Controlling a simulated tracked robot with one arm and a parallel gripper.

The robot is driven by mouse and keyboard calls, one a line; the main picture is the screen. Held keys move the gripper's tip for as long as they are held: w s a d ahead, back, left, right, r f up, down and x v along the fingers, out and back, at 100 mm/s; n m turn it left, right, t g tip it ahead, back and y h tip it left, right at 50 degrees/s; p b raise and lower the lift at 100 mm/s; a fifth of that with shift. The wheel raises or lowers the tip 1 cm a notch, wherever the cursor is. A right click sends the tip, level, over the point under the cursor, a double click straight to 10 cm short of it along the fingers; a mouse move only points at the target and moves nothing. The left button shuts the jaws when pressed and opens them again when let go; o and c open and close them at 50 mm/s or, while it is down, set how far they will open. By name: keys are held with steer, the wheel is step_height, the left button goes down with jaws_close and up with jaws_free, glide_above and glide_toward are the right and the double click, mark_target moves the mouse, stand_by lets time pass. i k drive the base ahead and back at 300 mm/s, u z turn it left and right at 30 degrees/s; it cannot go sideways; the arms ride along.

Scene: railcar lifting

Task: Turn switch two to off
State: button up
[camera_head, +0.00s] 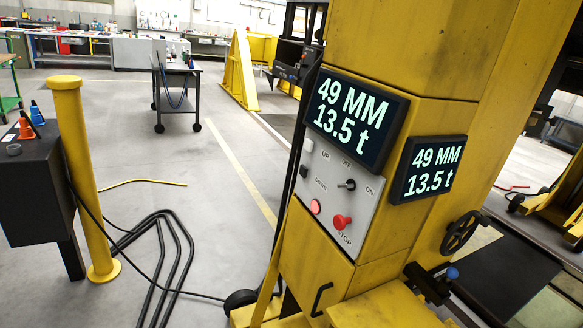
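A grey control panel (336,194) is set on the front of a yellow lifting column (425,60). A small black toggle switch (347,184) sits on it between the labels OFF and ON. Its lever seems to point right, towards ON. A black control (304,172) is at the panel's left edge near UP and DOWN. A lit red round button (315,206) and a red STOP knob (341,221) are below. I see no switch number, so I cannot tell which is switch two. My gripper is not in view.
Two displays, a larger one (355,117) and a smaller one (429,169), read 49 MM and 13.5 t. A black handwheel (461,234) is at the right. A yellow post (80,180), a dark box (35,180) and black cables (160,225) are left.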

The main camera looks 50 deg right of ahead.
mark_target(351, 185)
steer(key=z, duration=0.45)
steer(key=i, duration=1.1)
steer(key=z, duration=0.85)
